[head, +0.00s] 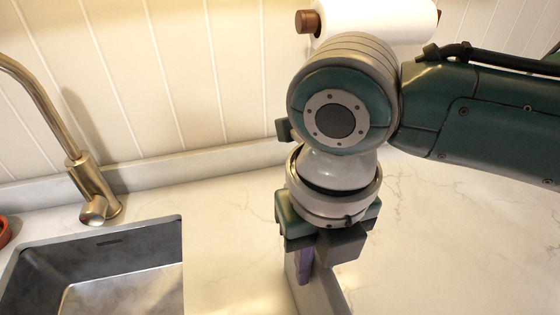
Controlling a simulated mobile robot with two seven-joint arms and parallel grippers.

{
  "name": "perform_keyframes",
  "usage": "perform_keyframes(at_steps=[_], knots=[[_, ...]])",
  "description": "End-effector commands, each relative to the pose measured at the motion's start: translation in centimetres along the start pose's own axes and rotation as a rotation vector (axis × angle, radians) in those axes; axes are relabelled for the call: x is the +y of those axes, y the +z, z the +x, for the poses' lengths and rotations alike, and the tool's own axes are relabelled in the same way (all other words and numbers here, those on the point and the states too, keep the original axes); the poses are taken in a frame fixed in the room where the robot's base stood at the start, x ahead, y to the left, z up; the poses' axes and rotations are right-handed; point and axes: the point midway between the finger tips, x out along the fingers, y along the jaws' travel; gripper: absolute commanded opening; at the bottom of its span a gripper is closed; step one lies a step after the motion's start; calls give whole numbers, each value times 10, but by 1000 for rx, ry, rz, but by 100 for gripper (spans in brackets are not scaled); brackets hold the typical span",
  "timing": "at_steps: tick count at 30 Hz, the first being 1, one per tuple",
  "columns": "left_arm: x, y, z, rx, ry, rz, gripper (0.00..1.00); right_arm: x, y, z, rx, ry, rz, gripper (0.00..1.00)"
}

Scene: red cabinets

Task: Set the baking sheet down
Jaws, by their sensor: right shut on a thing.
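My right gripper (318,258) points down over the pale counter, right of the sink. It is shut on a thin grey piece that runs down out of the bottom of the head view. This looks like the baking sheet (324,295), seen nearly edge-on. Most of it is hidden by the gripper or cut off by the frame edge, so I cannot tell whether it touches the counter. A small purple strip shows beside the fingers. My left gripper is not in view.
A metal sink (128,285) is set into the counter at the lower left, with a brass-coloured tap (88,185) behind it. A paper towel roll (380,20) hangs on the panelled wall. The marble counter (455,240) is clear to the right.

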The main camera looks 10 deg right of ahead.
Motion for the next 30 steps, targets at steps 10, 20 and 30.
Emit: perform_keyframes(at_steps=[10, 20, 30], knots=[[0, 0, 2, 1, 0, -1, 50, 0, 0, 3, 0, 0, 1, 31], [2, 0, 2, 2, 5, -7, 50, 0, 0, 2, 1, 0, 1, 50], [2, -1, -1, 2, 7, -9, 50, 0, 1, -33, -4, 2, -1, 50]])
